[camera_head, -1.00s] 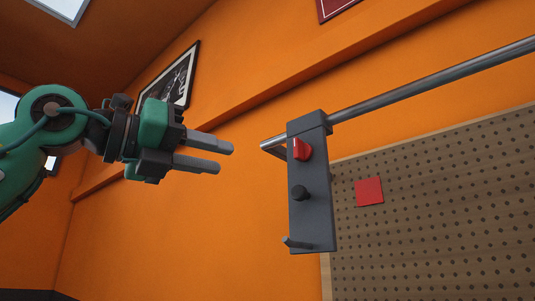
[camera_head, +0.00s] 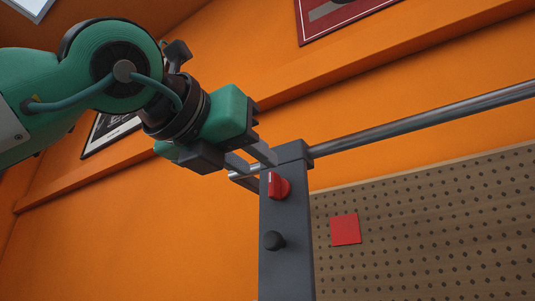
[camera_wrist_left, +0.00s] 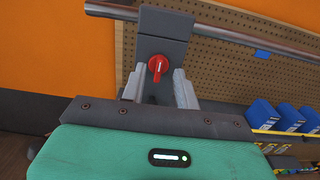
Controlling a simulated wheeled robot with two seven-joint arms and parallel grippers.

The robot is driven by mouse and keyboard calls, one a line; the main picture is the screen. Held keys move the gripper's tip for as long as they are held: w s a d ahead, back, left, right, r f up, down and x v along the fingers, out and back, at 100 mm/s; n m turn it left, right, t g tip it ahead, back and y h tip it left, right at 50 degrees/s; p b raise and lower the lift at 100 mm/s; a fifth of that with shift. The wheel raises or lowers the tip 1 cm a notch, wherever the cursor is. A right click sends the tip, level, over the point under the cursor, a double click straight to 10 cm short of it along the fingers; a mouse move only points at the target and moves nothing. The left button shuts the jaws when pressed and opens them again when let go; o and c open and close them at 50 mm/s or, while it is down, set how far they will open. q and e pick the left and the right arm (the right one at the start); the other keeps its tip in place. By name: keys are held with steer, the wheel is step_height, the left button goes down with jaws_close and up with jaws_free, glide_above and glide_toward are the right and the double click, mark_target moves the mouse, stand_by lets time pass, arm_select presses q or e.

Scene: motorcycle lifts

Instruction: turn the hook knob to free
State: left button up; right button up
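The red hook knob (camera_head: 277,186) sits on the upper front of a dark grey hook block (camera_head: 286,225) that hangs from a metal rail. A black knob (camera_head: 274,241) sits below it. My left gripper (camera_head: 258,168) is just up and left of the red knob in the head view, its fingers pointing at the block. In the left wrist view the red knob (camera_wrist_left: 158,64) shows between the two spread fingers, with its pointer tilted slightly off vertical. The gripper is open and does not appear to hold the knob. My right gripper is not in view.
The metal rail (camera_head: 420,119) runs to the upper right. A pegboard (camera_head: 430,220) with a red square (camera_head: 345,229) is behind the block. Blue boxes (camera_wrist_left: 290,117) stand at the lower right in the wrist view.

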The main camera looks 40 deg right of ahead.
mark_target(270, 172)
arm_select(q)
steer(key=p+x, duration=0.1)
steer(key=x, duration=0.3)
steer(key=shift+w+d+p, duration=0.15)
steer(key=shift+d+p, duration=0.2)
steer(key=shift+p, duration=0.05)
steer(key=c, duration=0.7)
